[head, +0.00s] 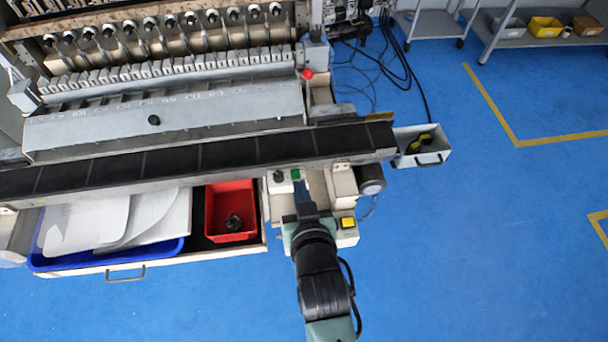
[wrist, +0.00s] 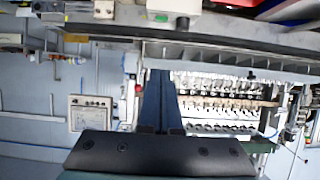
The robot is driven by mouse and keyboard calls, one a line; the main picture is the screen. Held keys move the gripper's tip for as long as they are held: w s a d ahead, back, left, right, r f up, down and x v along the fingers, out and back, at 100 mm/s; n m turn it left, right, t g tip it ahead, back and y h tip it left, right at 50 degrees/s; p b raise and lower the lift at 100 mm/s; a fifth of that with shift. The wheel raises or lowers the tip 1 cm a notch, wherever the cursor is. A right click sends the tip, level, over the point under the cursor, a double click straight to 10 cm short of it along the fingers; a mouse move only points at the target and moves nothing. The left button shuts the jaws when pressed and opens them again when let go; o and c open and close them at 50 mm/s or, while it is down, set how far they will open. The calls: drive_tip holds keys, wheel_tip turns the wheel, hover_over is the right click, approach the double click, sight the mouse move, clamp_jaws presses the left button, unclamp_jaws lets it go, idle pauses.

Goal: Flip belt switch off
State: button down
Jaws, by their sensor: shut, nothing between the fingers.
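A small pale switch box (head: 280,181) with a dark knob and a green button (head: 296,174) sits on the machine's front, just below the black belt (head: 230,152). I take it for the belt switch; its on or off position is too small to read. In the wrist view the box (wrist: 174,6) is cut by the top edge, with its green part facing my fingers. My gripper (head: 301,188) is shut and empty, close to the box's right side in the head view. In the wrist view its blue fingers (wrist: 158,75) end below the box, apart in the picture; contact cannot be told.
A yellow button box (head: 348,222) stands right beside my wrist. A motor (head: 371,179) is at the belt's right end. An open drawer with a red bin (head: 229,226) and a blue tray (head: 108,260) lies left.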

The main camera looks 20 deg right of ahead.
drive_tip(key=shift+w+f, duration=0.1)
drive_tip(key=shift+f, duration=0.05)
drive_tip(key=p, duration=0.1)
hover_over(295, 174)
drive_tip(key=s, duration=0.2)
drive_tip(key=f, duration=0.4)
drive_tip(key=shift+a, duration=0.35)
wheel_tip(295, 174, down, 3)
drive_tip(key=shift+s+f+p, duration=0.1)
drive_tip(key=shift+p, duration=0.3)
drive_tip(key=shift+s+f, duration=0.1)
drive_tip(key=shift+f, duration=0.4)
